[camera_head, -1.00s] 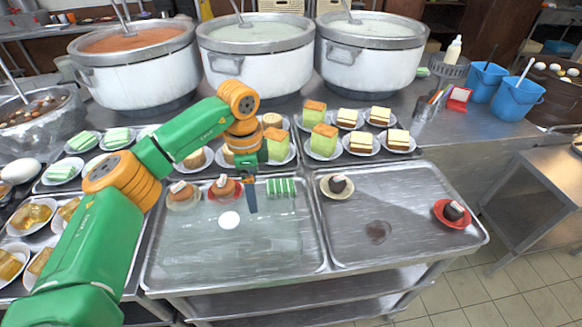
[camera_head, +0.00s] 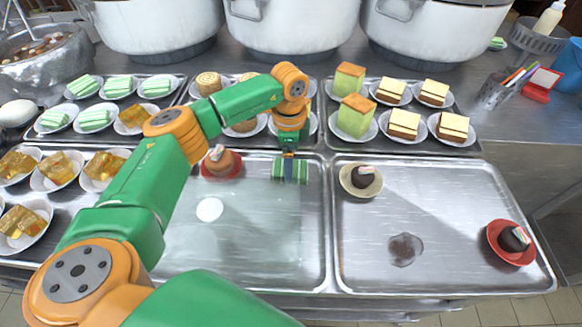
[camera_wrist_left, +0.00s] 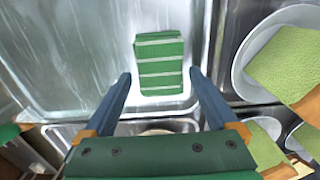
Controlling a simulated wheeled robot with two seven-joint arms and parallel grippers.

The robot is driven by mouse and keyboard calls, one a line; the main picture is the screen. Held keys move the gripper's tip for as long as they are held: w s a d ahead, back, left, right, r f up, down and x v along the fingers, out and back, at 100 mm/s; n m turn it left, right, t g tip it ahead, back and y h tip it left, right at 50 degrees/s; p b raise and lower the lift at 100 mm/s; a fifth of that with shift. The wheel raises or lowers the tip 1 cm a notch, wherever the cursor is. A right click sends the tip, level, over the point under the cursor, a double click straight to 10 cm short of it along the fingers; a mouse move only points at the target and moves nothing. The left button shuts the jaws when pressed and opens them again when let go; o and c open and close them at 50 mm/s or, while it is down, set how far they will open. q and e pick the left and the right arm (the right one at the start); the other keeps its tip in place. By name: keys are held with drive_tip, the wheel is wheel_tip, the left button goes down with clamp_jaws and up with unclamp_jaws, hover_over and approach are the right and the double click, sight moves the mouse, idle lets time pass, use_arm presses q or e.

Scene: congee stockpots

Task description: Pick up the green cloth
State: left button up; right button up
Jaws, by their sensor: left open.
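The green cloth (camera_head: 281,171), folded and crossed by pale stripes, lies on the left metal tray near its back edge. It also shows in the left wrist view (camera_wrist_left: 160,62), flat on the tray. My left gripper (camera_head: 289,165) is above the cloth and hides part of it in the head view. In the wrist view its two blue fingers (camera_wrist_left: 160,80) stand apart, one toward each side of the cloth's near end, with nothing gripped. I cannot tell whether they touch the tray. My right gripper is not in view.
A cake on a red plate (camera_head: 222,164) sits left of the cloth. Plates of green and yellow cake (camera_head: 352,118) stand behind, close to the gripper. The right tray (camera_head: 440,230) holds two dark cakes. Large pots (camera_head: 292,28) line the back. The left tray's front is mostly clear.

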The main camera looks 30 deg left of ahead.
use_arm(q)
wheel_tip(320, 180, down, 2)
drive_tip(key=shift+f, duration=0.25)
drive_tip(key=shift+r, duration=0.1)
drive_tip(key=c, duration=1.1)
